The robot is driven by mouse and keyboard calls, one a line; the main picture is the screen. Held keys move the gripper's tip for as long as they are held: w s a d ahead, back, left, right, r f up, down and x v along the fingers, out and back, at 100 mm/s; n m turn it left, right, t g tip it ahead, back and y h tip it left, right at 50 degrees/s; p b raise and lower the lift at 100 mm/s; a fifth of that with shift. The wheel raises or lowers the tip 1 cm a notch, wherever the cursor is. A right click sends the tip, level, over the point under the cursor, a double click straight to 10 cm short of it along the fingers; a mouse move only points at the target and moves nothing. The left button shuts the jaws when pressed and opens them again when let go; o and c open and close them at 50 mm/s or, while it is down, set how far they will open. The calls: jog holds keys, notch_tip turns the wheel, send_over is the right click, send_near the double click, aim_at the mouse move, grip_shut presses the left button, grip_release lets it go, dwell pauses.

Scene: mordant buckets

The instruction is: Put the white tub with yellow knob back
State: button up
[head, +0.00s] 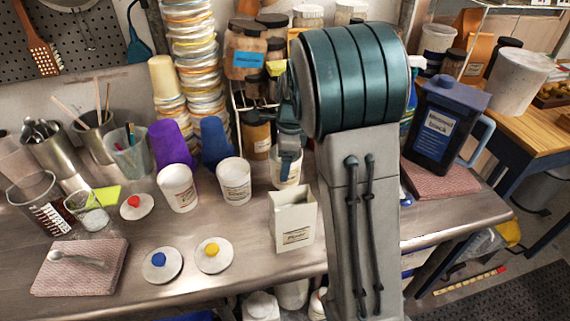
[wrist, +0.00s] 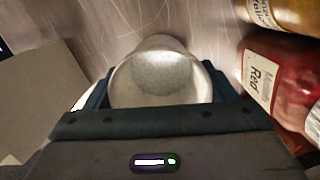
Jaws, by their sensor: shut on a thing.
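My gripper (head: 289,155) is shut on a white tub (head: 286,178) behind the white box, partly hidden by my arm. In the wrist view the tub's round open top (wrist: 160,82) sits between my jaws, with a greyish inside and no lid. A white lid with a yellow knob (head: 213,254) lies apart on the bench. Two other open white tubs, the left one (head: 178,187) and the right one (head: 234,182), stand on the bench. Lids with a blue knob (head: 162,265) and a red knob (head: 136,206) lie nearby. I cannot tell whether the held tub touches the bench.
A white labelled box (head: 293,222) stands in front of the held tub. A red-labelled jar (wrist: 270,85) is close at the right in the wrist view. Purple cups (head: 169,143), blue cups (head: 215,142) and stacked lids stand behind.

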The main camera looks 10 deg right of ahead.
jog(key=shift+f, duration=1.1)
jog(key=shift+f, duration=0.1)
jog(key=o, duration=1.1)
jog(key=shift+o, duration=0.2)
notch_tip(320, 180, up, 12)
jog(key=d, duration=0.1)
jog(key=shift+d, duration=0.25)
jog(key=shift+s, duration=0.1)
